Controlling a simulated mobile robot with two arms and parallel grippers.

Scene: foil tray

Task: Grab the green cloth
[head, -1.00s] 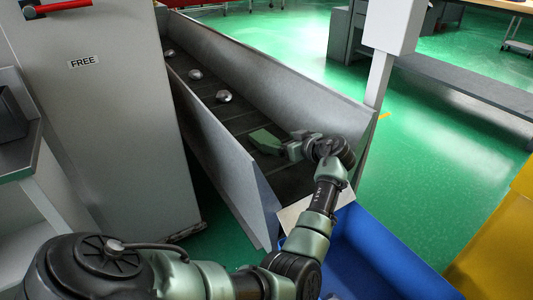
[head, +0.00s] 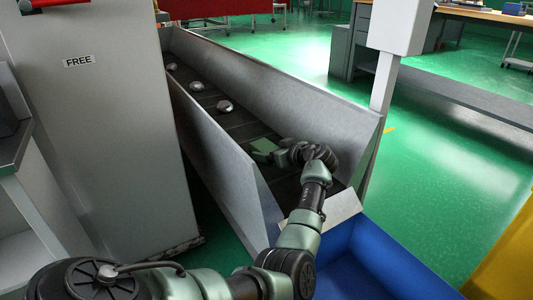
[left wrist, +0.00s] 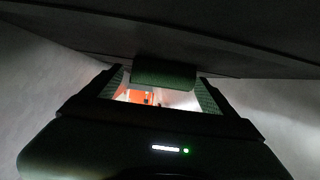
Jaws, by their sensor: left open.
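The green cloth (head: 262,146) lies on the dark belt between the metal side walls, in the middle of the head view. It is partly hidden by my left gripper (head: 270,154), which is low in the channel, right at the cloth. In the left wrist view, the green cloth (left wrist: 163,75) shows as a dark green textured piece between the two fingertips. The left gripper (left wrist: 160,82) is open there, with a finger on each side of the cloth. I cannot tell whether either finger touches it. My right gripper is not in view.
Shiny foil lumps (head: 225,106) lie farther up the belt. Tall metal walls (head: 285,82) flank the channel on both sides. A blue bin (head: 385,262) stands below the belt's near end. A grey cabinet (head: 100,130) marked FREE stands at left, and a post (head: 383,90) at right.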

